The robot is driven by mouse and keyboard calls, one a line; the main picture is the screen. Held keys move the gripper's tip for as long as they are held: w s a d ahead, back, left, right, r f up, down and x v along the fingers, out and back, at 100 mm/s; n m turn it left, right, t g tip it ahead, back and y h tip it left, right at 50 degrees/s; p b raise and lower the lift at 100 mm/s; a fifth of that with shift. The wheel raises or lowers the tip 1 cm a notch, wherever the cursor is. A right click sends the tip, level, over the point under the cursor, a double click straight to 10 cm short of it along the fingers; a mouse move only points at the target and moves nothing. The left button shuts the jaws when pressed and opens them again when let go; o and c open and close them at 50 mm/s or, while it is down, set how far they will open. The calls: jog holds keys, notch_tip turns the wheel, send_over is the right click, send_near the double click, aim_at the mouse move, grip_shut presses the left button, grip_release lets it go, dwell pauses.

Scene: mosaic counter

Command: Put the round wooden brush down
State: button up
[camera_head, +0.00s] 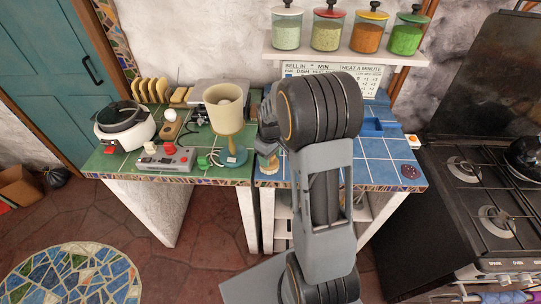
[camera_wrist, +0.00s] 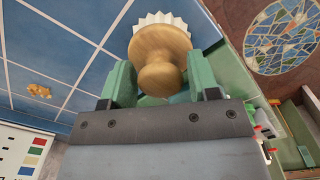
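The round wooden brush (camera_wrist: 160,50) has a pale wood body with a round knob and white bristles. In the head view the brush (camera_head: 268,166) shows bristles down below my gripper (camera_head: 266,148), at the left front of the blue tiled counter (camera_head: 386,175). I cannot tell whether the bristles touch the tiles. My arm hides part of the counter.
A cream-shaded lamp (camera_head: 226,115) stands close to the left, on the green counter beside a grey control box (camera_head: 166,159). The stove (camera_head: 486,190) is beyond. Blue tiles right of my arm are mostly clear.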

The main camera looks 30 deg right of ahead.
jog(key=shift+o, duration=0.9)
notch_tip(320, 180, up, 12)
jog(key=s+a+r+m+t, duration=0.1)
jog(key=s+a, duration=0.3)
jog(key=s, duration=0.4)
jog(key=s+a+r+m+t, duration=0.2)
jog(key=s+a+m+t, duration=0.1)
jog(key=s, duration=0.5)
jog(key=shift+a+m, duration=0.5)
jog(key=shift+a, duration=0.65)
